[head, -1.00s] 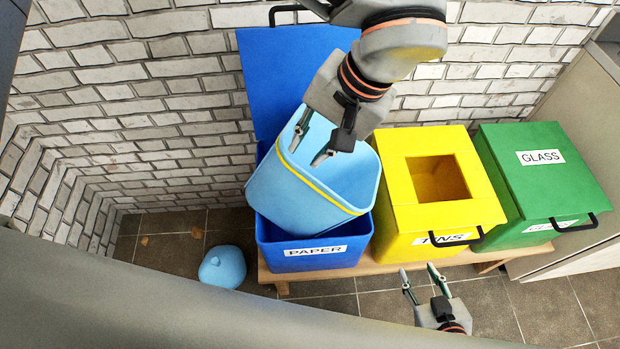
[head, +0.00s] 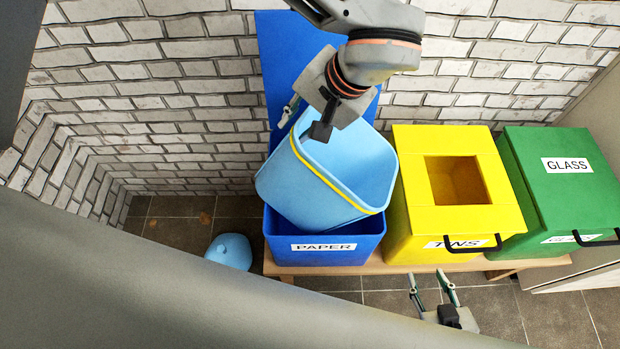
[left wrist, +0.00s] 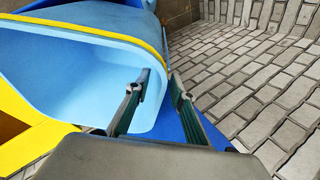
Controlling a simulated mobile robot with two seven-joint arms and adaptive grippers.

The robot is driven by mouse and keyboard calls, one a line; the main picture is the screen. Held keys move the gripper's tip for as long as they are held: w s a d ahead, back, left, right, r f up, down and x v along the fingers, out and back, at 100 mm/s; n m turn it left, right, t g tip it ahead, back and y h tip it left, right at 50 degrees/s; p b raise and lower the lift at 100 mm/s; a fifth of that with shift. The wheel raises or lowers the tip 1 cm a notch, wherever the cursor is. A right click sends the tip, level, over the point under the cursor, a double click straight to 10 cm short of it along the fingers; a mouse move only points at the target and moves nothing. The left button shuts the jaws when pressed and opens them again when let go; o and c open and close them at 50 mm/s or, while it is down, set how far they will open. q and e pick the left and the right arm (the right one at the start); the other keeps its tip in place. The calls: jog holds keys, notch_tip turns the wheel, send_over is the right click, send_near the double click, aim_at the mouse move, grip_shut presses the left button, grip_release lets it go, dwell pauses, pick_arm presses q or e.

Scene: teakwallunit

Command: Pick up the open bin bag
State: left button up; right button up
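The open bin bag (head: 310,187) is light blue, stiff-looking, with a yellow band below its rim. It sits tilted in the mouth of the blue PAPER bin (head: 290,255). My left gripper (head: 303,119) is at its upper left rim. In the left wrist view, one finger of the left gripper (left wrist: 155,92) is in front of the bag's inner wall (left wrist: 60,75) and the other is outside the rim. The fingers are apart; contact with the wall cannot be told. My right gripper (head: 426,274) is open and empty, low in front of the yellow bin.
A yellow TINS bin (head: 410,170) with a square opening and a green GLASS bin (head: 570,190) stand to the right on a low wooden bench (head: 400,265). A light-blue rounded bag (head: 230,250) lies on the tiled floor at left. A brick wall (head: 180,110) is behind.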

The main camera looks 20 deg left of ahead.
pick_arm(q)
jog(key=shift+r, duration=0.1)
pick_arm(e)
jog(key=shift+r, duration=0.1)
pick_arm(q)
grip_shut()
notch_tip(320, 180, up, 7)
jog(key=shift+r+p, duration=0.1)
jog(key=shift+p, duration=0.75)
notch_tip(320, 180, up, 13)
jog(key=p, duration=0.2)
jog(key=shift+p, duration=0.3)
pick_arm(e)
jog(key=r, duration=0.1)
jog(key=a+r, duration=0.1)
jog(key=r, duration=0.1)
jog(key=shift+s, duration=0.2)
jog(key=shift+w+r, duration=0.15)
jog(key=shift+w, duration=0.15)
